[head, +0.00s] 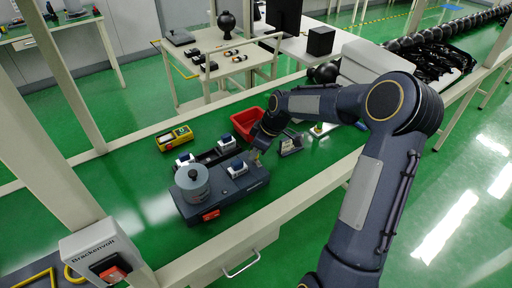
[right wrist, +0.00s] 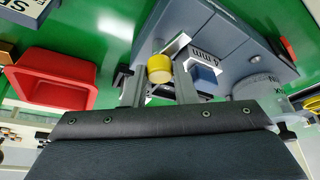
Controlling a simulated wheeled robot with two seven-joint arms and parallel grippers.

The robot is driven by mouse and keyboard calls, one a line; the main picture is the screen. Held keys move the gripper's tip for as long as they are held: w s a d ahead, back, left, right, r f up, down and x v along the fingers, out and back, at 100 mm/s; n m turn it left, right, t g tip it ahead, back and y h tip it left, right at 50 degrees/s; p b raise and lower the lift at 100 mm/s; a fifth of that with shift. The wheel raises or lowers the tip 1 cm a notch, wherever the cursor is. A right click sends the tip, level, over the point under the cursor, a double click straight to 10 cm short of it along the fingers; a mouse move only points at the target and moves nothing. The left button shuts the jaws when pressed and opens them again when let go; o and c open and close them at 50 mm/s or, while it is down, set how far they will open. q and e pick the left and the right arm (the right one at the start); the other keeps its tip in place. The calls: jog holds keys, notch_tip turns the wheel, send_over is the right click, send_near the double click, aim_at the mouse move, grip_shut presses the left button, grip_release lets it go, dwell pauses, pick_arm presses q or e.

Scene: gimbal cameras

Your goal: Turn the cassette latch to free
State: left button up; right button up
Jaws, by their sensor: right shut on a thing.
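A dark blue-grey bench machine (head: 232,197) with a grey cylinder (head: 192,180) on top stands on the green bench in the head view. A white and blue cassette (head: 236,168) sits on it; in the right wrist view a blue block with a white "4 mm" label (right wrist: 205,76) shows there. A round yellow knob (right wrist: 159,68), seemingly the cassette latch, is beside that block. My right gripper (right wrist: 159,80) is shut on the yellow knob, one finger on each side. In the head view my right gripper (head: 260,148) is at the machine's back right corner, small and partly hidden. My left gripper is not in view.
A red bin (head: 243,119) stands close behind the gripper. A yellow device (head: 174,138) lies at the back left. A small grey holder (head: 291,146) stands to the right. The front left of the bench is clear. A post carries a red switch (head: 113,272).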

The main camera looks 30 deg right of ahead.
jog(key=shift+n+g+y, duration=0.3)
jog(key=shift+n, duration=0.7)
jog(key=o, duration=1)
jog(key=shift+r, duration=0.1)
jog(key=v, duration=0.7)
jog(key=shift+d+r, duration=0.2)
jog(key=shift+r, duration=0.1)
